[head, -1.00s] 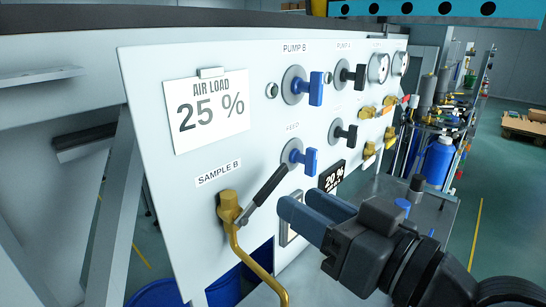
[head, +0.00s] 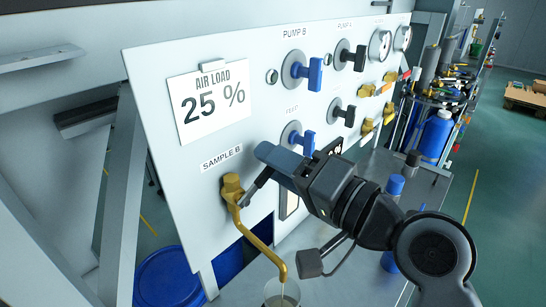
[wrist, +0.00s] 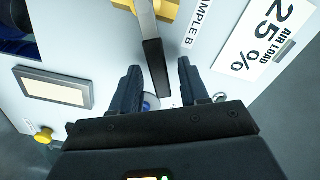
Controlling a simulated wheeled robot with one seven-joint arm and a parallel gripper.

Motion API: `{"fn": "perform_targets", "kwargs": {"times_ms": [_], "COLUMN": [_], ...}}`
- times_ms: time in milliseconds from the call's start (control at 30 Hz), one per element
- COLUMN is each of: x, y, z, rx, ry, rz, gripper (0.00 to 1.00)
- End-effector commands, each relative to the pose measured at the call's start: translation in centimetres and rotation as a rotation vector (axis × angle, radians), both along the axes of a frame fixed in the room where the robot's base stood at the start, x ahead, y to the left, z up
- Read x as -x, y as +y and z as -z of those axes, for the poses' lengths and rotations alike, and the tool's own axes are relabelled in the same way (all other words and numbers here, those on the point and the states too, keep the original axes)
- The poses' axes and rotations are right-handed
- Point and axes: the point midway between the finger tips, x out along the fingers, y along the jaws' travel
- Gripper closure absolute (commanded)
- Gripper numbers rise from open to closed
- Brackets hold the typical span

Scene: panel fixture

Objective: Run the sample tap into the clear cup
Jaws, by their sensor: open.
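The brass sample tap (head: 231,190) sits on the white panel under the SAMPLE B label. Its brass spout (head: 262,250) curves down to the right. The clear cup (head: 270,297) stands under the spout's end, cut off by the bottom edge; a thin line below the spout could be liquid, but I cannot tell. In the wrist view the black-ended lever (wrist: 155,68) lies between the two spread fingers of my gripper (wrist: 157,66), apart from both.
The blue feed handle (head: 307,142) is close behind my gripper. The AIR LOAD 25 % card (head: 210,102) hangs at upper left. A blue drum (head: 165,277) stands below the panel.

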Motion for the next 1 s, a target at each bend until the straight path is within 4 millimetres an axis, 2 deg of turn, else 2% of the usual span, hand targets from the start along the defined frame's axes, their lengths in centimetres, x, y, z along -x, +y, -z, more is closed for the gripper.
{"fn": "perform_targets", "kwargs": {"times_ms": [133,433,867,1000], "x": [-0.61,-0.72,-0.71,-0.71], "y": [0.83,0.97,0.95,0.95], "z": [0.00,0.03,0.02,0.02], "rx": [0.002,0.001,0.002,0.002], "ry": [0.000,0.000,-0.001,-0.001], "rz": [0.000,0.000,0.000,0.000], "gripper": [0.55,0.56,0.97,1.00]}}
